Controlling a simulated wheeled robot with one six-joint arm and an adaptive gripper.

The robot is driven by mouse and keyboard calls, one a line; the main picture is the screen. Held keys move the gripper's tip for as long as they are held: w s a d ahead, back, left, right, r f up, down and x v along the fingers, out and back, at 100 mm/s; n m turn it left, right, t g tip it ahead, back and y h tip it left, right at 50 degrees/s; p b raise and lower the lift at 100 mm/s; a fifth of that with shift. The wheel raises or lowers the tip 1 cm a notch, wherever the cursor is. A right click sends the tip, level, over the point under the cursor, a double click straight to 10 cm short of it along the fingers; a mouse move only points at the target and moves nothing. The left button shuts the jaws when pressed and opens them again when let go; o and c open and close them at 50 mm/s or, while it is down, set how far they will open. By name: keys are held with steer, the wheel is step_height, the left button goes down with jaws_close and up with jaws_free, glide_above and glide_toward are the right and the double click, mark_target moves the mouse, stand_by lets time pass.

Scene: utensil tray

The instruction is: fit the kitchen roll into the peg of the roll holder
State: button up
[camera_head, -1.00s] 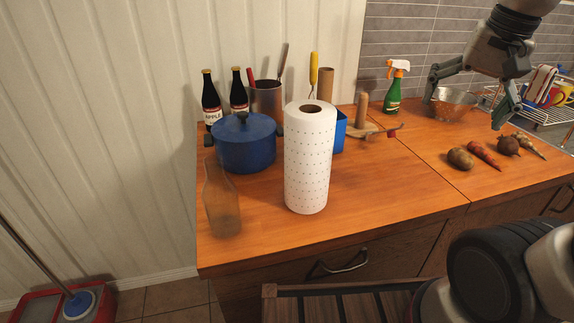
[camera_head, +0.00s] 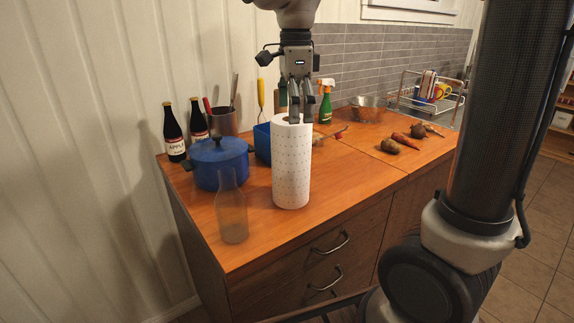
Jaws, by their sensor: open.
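The white dotted kitchen roll (camera_head: 291,165) stands upright near the front of the wooden counter. My gripper (camera_head: 300,118) points down at the top of the roll, with its open fingers overlapping the roll's top rim and core hole in the picture. I cannot tell whether they touch it. The roll holder is mostly hidden behind the roll and my fingers; a part of its wooden base (camera_head: 324,138) shows to the right of the roll.
A glass bottle (camera_head: 231,208) and a blue pot (camera_head: 218,163) stand left of the roll. Behind are two dark bottles (camera_head: 173,134), a utensil pot (camera_head: 223,121), a blue box (camera_head: 262,143) and a green spray bottle (camera_head: 326,105). Vegetables (camera_head: 400,140) lie right.

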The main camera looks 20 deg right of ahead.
mark_target(294, 134)
steer(key=f, duration=0.6)
steer(key=shift+w, duration=0.2)
steer(key=shift+r, duration=0.1)
steer(key=c, duration=1.4)
